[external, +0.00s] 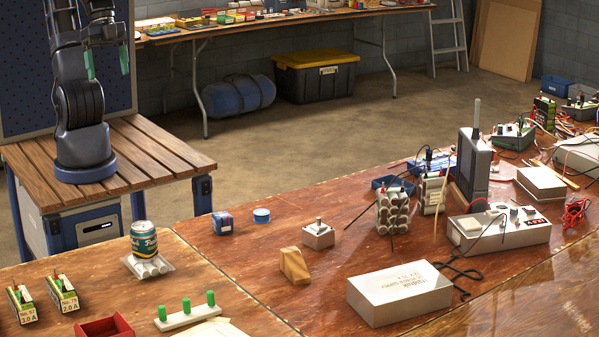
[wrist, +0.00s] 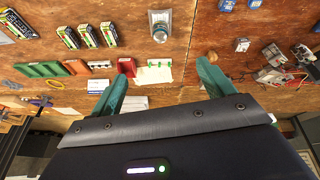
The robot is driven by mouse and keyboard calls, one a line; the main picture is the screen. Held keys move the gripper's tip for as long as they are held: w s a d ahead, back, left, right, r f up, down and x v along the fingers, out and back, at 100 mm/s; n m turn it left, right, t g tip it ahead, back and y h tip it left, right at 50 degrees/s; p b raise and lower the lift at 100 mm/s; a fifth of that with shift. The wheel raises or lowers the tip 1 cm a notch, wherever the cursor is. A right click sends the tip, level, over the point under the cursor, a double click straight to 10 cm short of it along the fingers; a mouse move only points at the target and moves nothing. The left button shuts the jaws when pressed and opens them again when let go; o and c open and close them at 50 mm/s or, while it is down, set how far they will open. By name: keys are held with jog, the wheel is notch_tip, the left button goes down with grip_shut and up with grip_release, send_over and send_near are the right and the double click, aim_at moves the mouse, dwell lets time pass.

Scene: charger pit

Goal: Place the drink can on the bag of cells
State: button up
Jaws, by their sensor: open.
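The drink can (external: 145,238), teal with a cream and orange label, stands upright and appears to rest on the bag of cells (external: 152,267). The bag is a pale, flat pack of white cylinders, and the can hides its back part. In the wrist view the can (wrist: 159,18) is near the top centre, seen from above, with the pale bag (wrist: 161,37) showing around it. My gripper (external: 107,62) is raised above the small slatted table, well apart from the can. In the wrist view my gripper (wrist: 160,80) has its green fingers wide apart with nothing between them.
Two yellow-green boxed packs (external: 62,292) stand left of the bag. A red tray (external: 104,329) and a white strip with green pegs (external: 187,312) lie in front. A wooden block (external: 294,265) and a large white box (external: 399,294) stand to the right. Bare wood lies between them.

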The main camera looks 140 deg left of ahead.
jog(key=shift+s+r+m, duration=0.35)
jog(key=shift+s+m, duration=0.15)
jog(key=shift+s, duration=0.35)
jog(key=shift+s+r+m, duration=0.35)
jog(key=shift+s+m, duration=0.15)
jog(key=shift+s, duration=0.3)
